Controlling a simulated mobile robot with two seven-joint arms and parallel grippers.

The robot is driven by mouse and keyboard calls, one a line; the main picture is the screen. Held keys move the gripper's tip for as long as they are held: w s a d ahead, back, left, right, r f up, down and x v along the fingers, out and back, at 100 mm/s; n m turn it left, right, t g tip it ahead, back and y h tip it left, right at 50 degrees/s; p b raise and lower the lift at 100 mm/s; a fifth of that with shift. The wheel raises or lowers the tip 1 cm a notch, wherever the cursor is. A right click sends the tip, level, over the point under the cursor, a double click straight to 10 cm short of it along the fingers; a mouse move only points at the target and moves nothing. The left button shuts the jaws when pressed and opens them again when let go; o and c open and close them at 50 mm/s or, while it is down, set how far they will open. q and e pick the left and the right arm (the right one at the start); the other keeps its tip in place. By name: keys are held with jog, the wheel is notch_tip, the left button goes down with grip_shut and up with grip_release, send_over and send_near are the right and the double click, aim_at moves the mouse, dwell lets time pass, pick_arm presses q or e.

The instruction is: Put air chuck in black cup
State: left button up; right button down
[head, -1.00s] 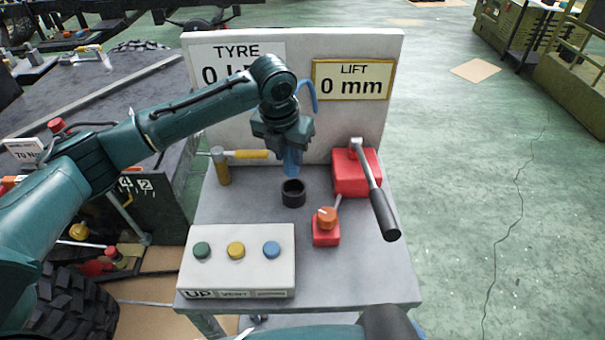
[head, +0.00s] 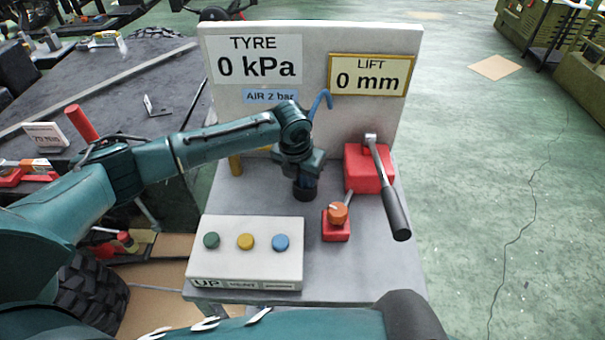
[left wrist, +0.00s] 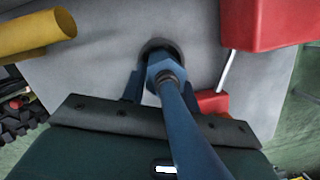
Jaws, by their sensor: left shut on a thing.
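The blue air chuck (left wrist: 165,72) is held between the two fingers of my left gripper (left wrist: 160,88). In the left wrist view its far end reaches into the ring of the black cup (left wrist: 149,46). I cannot tell how deep it sits or whether it touches the bottom. In the head view my left gripper (head: 300,178) is right over the black cup (head: 304,194), hiding the chuck and most of the cup's opening. A blue hose (head: 320,102) rises behind the gripper. My right gripper is not in view.
The cup stands on a grey bench top (head: 380,270). A white button box (head: 245,260) is in front of it, a red knob block (head: 336,229) to its right, and a red box (head: 364,170) with a long lever behind right. The display panel (head: 310,45) stands behind.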

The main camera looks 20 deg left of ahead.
pick_arm(q)
jog(key=o, duration=1.1)
jog(key=shift+r, duration=0.15)
jog(key=v, duration=1.1)
jog(key=shift+r, duration=0.4)
jog(key=shift+s, duration=0.1)
